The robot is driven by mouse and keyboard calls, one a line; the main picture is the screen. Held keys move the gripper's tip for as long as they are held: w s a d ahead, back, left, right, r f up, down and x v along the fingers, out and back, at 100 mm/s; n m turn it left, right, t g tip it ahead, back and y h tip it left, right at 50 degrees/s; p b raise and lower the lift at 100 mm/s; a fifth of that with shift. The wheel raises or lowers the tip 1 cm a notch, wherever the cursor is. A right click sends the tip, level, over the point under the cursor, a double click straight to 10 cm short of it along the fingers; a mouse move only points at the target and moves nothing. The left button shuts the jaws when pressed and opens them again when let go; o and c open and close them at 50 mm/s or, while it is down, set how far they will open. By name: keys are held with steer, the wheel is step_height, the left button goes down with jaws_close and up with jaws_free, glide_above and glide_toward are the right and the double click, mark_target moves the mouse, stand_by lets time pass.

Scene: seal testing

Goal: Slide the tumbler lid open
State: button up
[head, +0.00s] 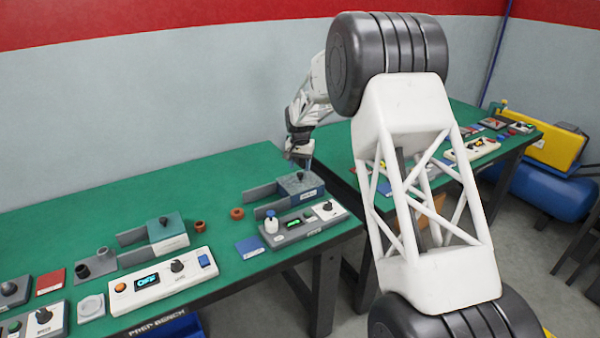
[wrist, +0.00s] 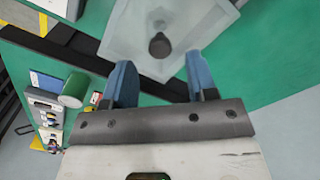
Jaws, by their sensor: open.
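The lid (head: 306,190) is a flat grey-blue plate with a dark knob on top, set on a grey base at the right end of the near green bench. In the wrist view the lid (wrist: 125,40) looks pale and translucent, and its dark knob (wrist: 160,45) shows near the top middle. My gripper (wrist: 160,63) is open, with its two blue fingers apart on either side of the knob's line; I cannot tell whether they touch the lid. In the head view my gripper (head: 301,163) hangs just above the knob, and its fingers are small there.
A grey control panel (head: 295,228) with a green display stands in front of the lid's base. A similar unit with a greenish lid (head: 168,228) stands to the left. In the wrist view a green cylinder (wrist: 75,89) lies on the left. Bare green bench lies behind.

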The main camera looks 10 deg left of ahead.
mark_target(300, 173)
steer(key=shift+f, duration=1.7)
jaws_close()
